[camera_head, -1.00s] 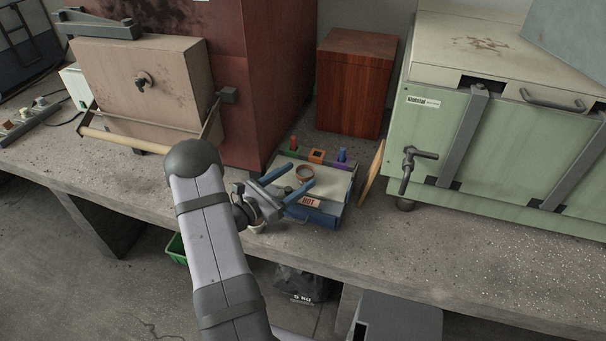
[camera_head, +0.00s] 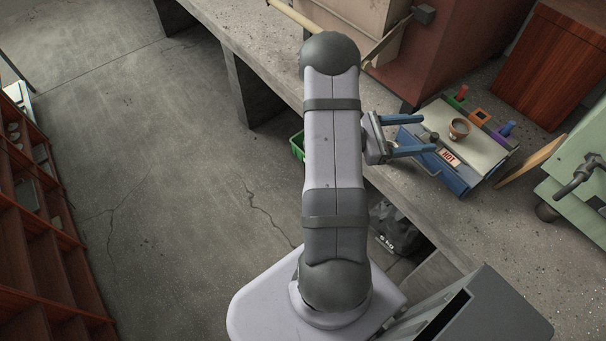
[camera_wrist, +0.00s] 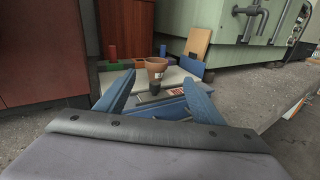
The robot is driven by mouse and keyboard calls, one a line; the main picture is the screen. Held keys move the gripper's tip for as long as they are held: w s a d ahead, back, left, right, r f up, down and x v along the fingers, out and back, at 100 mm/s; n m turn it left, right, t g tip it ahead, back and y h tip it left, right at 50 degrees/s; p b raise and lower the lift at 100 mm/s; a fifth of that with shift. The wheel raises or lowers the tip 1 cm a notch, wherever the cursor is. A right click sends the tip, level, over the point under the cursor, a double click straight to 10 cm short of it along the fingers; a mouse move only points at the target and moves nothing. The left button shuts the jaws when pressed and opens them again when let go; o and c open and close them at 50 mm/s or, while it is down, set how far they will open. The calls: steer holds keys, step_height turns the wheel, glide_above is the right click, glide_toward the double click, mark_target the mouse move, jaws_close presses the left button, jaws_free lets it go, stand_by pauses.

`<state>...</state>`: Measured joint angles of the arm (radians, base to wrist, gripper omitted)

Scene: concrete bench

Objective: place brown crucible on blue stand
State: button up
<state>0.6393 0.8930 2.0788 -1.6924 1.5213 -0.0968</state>
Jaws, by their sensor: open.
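The brown crucible (camera_head: 459,128) stands upright on the pale top of the blue stand (camera_head: 462,180), a blue box with a HOT label on its front. The crucible also shows in the wrist view (camera_wrist: 157,66), beyond and between the fingers. My gripper (camera_head: 431,134) is open and empty, with two blue fingers pointing at the stand from the left. In the head view the fingertips stop short of the crucible, apart from it. In the wrist view the fingers (camera_wrist: 158,78) hide part of the stand's front.
Green, orange and purple blocks (camera_head: 479,117) line the stand's back edge. A wooden board (camera_head: 531,160) leans at its right, beside a green furnace (camera_head: 578,165). A dark red cabinet (camera_head: 445,45) and a wooden box (camera_head: 553,65) stand behind. Free floor lies left of the bench.

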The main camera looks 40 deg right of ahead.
steer(key=w+a+m+t+y, duration=0.2)
steer(key=a+y, duration=0.3)
steer(key=a, duration=0.9)
steer(key=w+a+f+m+t+y, duration=0.1)
steer(key=a+m+y, duration=0.4)
steer(key=a, duration=0.9)
steer(key=w+a+m+t+y, duration=0.4)
steer(key=a+t+y, duration=0.1)
steer(key=a, duration=0.9)
steer(key=shift+f+t, duration=0.3)
